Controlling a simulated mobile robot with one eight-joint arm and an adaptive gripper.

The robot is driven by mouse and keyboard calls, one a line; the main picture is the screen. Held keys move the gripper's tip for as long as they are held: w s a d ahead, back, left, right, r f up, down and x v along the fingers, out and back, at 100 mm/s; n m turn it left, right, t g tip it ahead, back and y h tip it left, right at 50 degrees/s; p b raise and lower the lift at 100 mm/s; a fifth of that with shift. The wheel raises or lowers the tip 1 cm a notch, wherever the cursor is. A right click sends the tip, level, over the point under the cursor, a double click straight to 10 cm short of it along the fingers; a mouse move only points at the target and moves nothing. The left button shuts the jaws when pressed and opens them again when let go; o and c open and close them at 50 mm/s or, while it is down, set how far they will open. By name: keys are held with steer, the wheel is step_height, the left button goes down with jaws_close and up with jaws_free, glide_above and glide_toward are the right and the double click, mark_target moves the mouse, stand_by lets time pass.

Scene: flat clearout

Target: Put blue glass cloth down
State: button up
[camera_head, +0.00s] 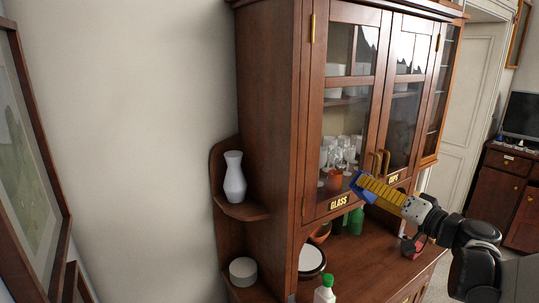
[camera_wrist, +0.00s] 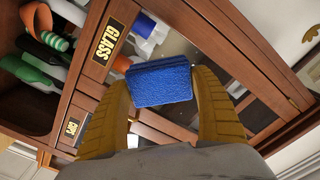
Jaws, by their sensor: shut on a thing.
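The blue glass cloth (camera_wrist: 161,86) is a small folded, textured blue pad. It sits between the two yellow fingers of my gripper (camera_head: 376,190), which is shut on it. In the head view a blue edge of the cloth (camera_head: 355,182) shows at the fingertips. My gripper is raised in front of the wooden cabinet, near the label reading GLASS (camera_head: 339,202) and above the open counter. The cloth's underside and the surface directly behind it are hidden.
The tall wooden cabinet (camera_head: 270,110) has glass doors, with glasses (camera_head: 338,152) and white dishes behind them. Below, green bottles, a round white-faced object (camera_head: 311,259) and a green-capped white bottle (camera_head: 324,290) stand on the counter (camera_head: 366,262). A white vase (camera_head: 234,177) stands on the side shelf.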

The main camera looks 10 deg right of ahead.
step_height(320, 180, down, 15)
steer(key=b, duration=1.4)
steer(key=shift+f, duration=0.1)
